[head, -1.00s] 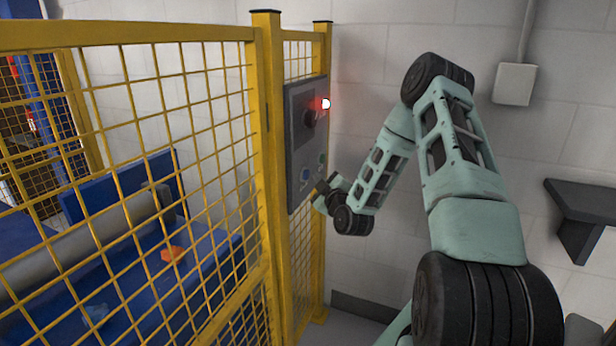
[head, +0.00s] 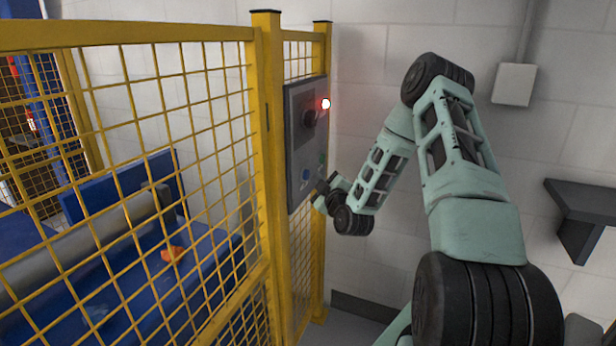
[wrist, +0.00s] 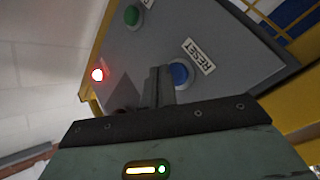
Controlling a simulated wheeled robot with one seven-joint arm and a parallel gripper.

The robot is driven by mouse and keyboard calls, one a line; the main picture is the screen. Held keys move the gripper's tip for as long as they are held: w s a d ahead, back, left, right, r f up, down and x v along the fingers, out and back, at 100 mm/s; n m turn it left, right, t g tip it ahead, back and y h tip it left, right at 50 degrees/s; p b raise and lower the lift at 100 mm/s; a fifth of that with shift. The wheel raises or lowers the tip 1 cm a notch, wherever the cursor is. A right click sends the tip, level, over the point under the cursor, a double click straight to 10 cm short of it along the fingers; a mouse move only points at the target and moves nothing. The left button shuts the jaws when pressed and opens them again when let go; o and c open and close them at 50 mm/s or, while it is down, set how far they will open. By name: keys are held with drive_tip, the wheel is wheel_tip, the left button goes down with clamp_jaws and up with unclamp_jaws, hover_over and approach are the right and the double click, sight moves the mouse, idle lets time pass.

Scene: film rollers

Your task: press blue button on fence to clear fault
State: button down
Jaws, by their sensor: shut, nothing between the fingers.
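A grey control panel (head: 296,150) hangs on the yellow fence. The blue button (head: 306,174) is low on it; in the wrist view the blue button (wrist: 180,74) is round, beside a white RESET label (wrist: 198,57). My gripper (head: 322,188) is at the panel's lower right edge in the head view. In the wrist view my gripper (wrist: 159,76) has its dark fingers together, empty, just left of the blue button and overlapping its left edge. I cannot tell whether the fingertips touch the panel or button.
A green button (wrist: 132,15) is on the same panel. A red lamp (head: 325,104) glows at its upper right, near a dark knob (head: 309,118). Yellow mesh fence (head: 262,150) stands left, with a roller (head: 90,240) behind it. A dark wall shelf (head: 583,205) is at right.

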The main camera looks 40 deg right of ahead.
drive_tip(key=shift+w+a, duration=0.1)
drive_tip(key=shift+w, duration=0.05)
drive_tip(key=shift+w, duration=0.25)
drive_tip(key=shift+w+a+b, duration=0.25)
drive_tip(key=shift+w+b, duration=0.15)
idle(0.8)
idle(0.3)
drive_tip(key=shift+s+d, duration=0.3)
drive_tip(key=shift+s, duration=0.5)
drive_tip(key=shift+s+d+b, duration=0.25)
drive_tip(key=shift+s+d, duration=0.1)
drive_tip(key=shift+s, duration=0.45)
drive_tip(key=shift+s+d+b, duration=0.3)
drive_tip(key=shift+s, duration=0.45)
drive_tip(key=shift+s+d+b, duration=0.25)
drive_tip(key=shift+s+d, duration=0.1)
drive_tip(key=shift+s, duration=0.45)
